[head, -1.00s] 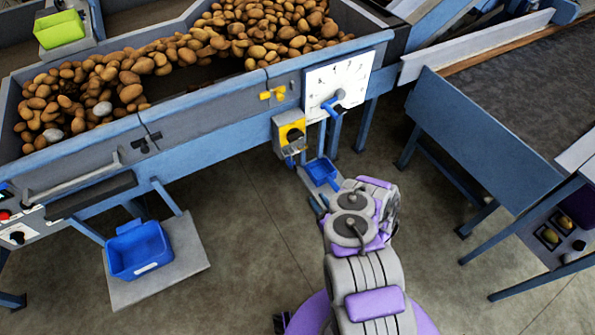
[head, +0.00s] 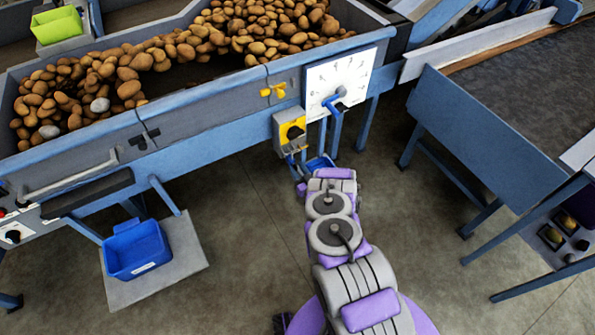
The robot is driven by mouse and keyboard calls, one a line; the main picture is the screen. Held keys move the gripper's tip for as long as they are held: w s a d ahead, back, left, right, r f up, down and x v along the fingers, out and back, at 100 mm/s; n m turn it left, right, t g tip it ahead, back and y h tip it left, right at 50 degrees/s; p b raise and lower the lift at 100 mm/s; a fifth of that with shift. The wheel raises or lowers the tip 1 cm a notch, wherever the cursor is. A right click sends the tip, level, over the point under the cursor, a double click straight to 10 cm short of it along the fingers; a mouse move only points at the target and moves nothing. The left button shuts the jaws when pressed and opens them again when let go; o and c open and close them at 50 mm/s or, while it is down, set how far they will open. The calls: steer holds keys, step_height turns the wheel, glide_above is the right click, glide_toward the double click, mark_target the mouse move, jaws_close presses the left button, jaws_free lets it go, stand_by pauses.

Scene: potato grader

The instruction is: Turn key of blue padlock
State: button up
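A small blue piece that looks like the padlock (head: 291,158) hangs at the lower edge of the grey and yellow switch box (head: 290,128). It is too small for me to make out a key. My arm reaches up from the bottom of the head view towards the switch box. My gripper (head: 303,187) is at the arm's far end, just below and slightly right of the blue piece. It appears apart from it in the picture. Its fingers are mostly hidden by my arm, so I cannot see whether they are open or shut.
A blue tray (head: 320,163) is partly covered by my arm. A white dial plate (head: 340,82) with a blue pointer is right of the switch box, and a yellow handle (head: 273,90) is above it. A blue bin (head: 137,250) stands left.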

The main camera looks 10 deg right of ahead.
steer(key=shift+w, duration=0.15)
steer(key=shift+c, duration=0.2)
jaws_close()
